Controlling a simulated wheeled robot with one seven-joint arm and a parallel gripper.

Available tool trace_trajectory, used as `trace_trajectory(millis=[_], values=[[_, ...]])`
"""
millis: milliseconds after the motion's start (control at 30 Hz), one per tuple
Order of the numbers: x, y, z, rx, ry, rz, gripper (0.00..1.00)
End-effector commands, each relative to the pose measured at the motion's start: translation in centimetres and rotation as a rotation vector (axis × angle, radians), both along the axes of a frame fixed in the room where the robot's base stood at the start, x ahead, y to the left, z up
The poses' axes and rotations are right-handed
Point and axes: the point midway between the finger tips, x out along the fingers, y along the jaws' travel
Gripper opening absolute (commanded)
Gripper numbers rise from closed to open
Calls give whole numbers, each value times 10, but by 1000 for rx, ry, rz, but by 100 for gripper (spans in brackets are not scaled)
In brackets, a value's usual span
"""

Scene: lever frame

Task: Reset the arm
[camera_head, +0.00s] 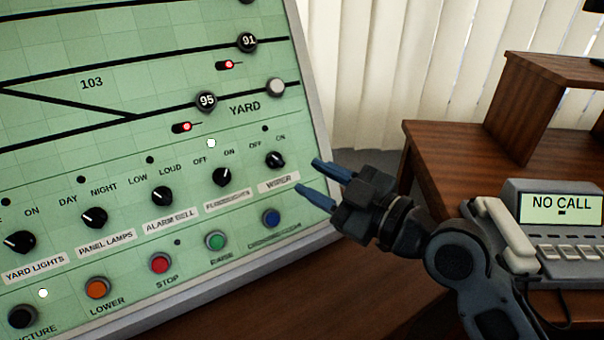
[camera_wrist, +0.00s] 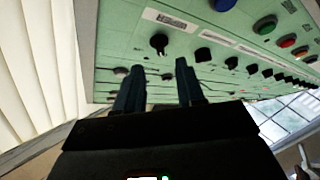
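My gripper (camera_head: 309,178) is open and empty, with its two blue fingers apart, just right of the lower right part of the green control panel (camera_head: 60,120). The fingertips point toward the wiper knob (camera_head: 275,160) and the area by the blue button (camera_head: 271,217); I cannot tell how near they are. In the wrist view my fingers (camera_wrist: 158,75) show spread, with a black knob (camera_wrist: 159,43) just beyond them. My arm runs to the lower right in the head view.
Other knobs and coloured buttons, such as the green one (camera_head: 215,241), line the panel. A grey telephone with a NO CALL screen (camera_head: 560,208) stands on a wooden desk (camera_head: 450,160) at right. White blinds (camera_head: 380,70) hang behind.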

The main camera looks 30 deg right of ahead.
Motion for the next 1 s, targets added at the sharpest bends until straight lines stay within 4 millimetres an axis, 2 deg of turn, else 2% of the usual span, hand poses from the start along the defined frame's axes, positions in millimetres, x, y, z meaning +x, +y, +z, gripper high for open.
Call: trace_trajectory(millis=[200, 833, 933, 1000], values=[[-14, -5, 0, 0, 0, -1, 38], [-17, -6, -1, 0, 5, -5, 38], [-27, -13, -9, 1, 29, -29, 38], [-41, -21, -18, 4, 55, -58, 38]])
